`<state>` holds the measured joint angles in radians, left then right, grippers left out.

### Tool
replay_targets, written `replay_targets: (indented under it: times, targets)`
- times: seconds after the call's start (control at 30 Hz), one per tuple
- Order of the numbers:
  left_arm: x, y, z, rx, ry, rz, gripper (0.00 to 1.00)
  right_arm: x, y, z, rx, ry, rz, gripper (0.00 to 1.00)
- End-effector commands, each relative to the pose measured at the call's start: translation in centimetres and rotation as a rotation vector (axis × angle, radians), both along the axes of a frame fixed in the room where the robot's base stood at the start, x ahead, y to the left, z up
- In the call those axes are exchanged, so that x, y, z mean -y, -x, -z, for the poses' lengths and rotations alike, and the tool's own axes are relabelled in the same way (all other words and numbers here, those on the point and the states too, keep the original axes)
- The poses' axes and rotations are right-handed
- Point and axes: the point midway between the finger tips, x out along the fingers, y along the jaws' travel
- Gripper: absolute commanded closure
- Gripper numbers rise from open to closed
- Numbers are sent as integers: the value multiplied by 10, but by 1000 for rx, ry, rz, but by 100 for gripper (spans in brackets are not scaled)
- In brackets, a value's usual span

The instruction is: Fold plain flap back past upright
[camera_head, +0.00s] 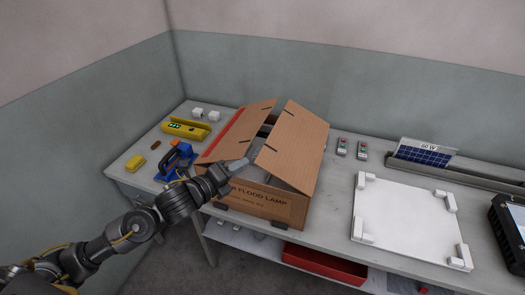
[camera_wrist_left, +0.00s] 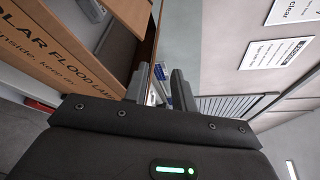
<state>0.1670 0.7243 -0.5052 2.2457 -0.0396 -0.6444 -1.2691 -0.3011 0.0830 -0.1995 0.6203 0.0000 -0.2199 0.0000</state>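A cardboard box (camera_head: 252,205) printed "FLOOD LAMP" stands on the bench; its printed side also shows in the left wrist view (camera_wrist_left: 60,62). Its plain flap (camera_head: 292,148) on the right slopes up over the box. The opposite flap (camera_head: 238,133), with a red strip, slopes up on the left, and a dark gap lies between them. My left gripper (camera_head: 238,165) is at the box's near side, by the plain flap's lower left corner; contact is unclear. My right gripper is out of view.
A blue clamp-like tool (camera_head: 177,160) and yellow holder (camera_head: 187,129) are left of the box. Two small switch boxes (camera_head: 352,148), a white plate with corner blocks (camera_head: 408,220) and a solar panel (camera_head: 422,153) are right. A red bin (camera_head: 325,263) sits below.

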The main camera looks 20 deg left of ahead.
Motion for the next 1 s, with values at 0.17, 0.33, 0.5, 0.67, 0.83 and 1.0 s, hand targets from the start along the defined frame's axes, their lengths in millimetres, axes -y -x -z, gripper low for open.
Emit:
replay_targets:
  times: [0.17, 0.33, 0.5, 0.67, 0.83, 1.0]
  targets:
    - [5, -12, 1, -4, 5, -3, 74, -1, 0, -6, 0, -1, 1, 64]
    - [17, -40, 5, -4, 7, -4, 74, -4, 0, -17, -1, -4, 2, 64]
    - [30, -68, 10, -4, 7, -4, 74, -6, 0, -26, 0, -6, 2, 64]
    - [38, -87, 16, -4, 6, -3, 74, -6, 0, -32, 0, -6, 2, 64]
    - [42, -96, 19, -4, 5, -3, 74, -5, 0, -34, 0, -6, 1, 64]
    - [43, -98, 20, -4, 5, -3, 74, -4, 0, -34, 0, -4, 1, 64]
